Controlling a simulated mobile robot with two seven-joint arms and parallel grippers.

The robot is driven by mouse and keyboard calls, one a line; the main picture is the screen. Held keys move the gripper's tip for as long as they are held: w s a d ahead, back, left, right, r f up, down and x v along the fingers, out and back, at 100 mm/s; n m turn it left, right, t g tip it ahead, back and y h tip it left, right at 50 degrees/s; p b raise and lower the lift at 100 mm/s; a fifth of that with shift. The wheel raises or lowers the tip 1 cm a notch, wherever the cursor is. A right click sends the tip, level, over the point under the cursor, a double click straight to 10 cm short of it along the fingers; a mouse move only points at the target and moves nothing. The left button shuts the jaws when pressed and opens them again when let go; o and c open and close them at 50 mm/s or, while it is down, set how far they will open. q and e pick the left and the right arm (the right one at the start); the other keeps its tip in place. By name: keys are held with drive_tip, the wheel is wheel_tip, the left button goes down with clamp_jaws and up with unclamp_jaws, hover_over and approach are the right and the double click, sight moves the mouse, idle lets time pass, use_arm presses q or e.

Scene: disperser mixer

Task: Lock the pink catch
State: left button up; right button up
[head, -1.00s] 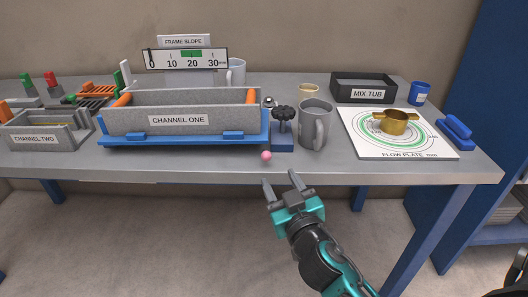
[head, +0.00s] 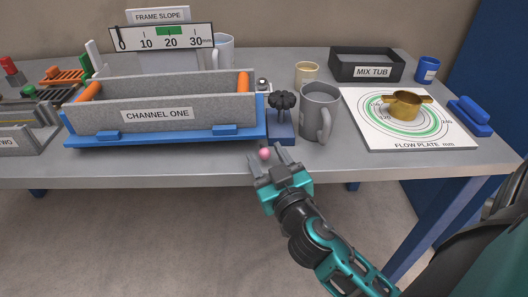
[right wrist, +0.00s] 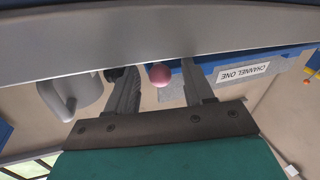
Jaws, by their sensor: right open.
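The pink catch shows as a small pink ball (head: 265,154) at the table's front edge, below the right end of the blue tray under the channel one box (head: 160,128). My right gripper (head: 268,155) is open at the front edge, with a finger on each side of the ball in the head view. In the right wrist view the pink ball (right wrist: 160,75) also shows between the two open fingers (right wrist: 163,80). I cannot tell whether either finger touches it. My left gripper is not in view.
A black knob on a blue block (head: 282,130) and a grey mug (head: 319,112) stand just behind the gripper. To the right are the white flow plate (head: 370,125) with a brass cup (head: 405,107) and a black mix tub (head: 345,68). The floor in front is clear.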

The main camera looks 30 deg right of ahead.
drive_tip(key=c, duration=0.5)
clamp_jaws()
drive_tip(key=shift+a+f+m+h+b, duration=0.1)
drive_tip(key=shift+m+h+b, duration=0.2)
drive_tip(key=shift+h+b, duration=0.2)
drive_tip(key=shift+w+a+m+g+h+b, duration=0.2)
drive_tip(key=shift+m+g+h+b, duration=0.1)
drive_tip(key=shift+m+h+b, duration=0.25)
drive_tip(key=shift+o, duration=0.7)
unclamp_jaws()
drive_tip(key=o, duration=0.4)
drive_tip(key=shift+c, duration=0.2)
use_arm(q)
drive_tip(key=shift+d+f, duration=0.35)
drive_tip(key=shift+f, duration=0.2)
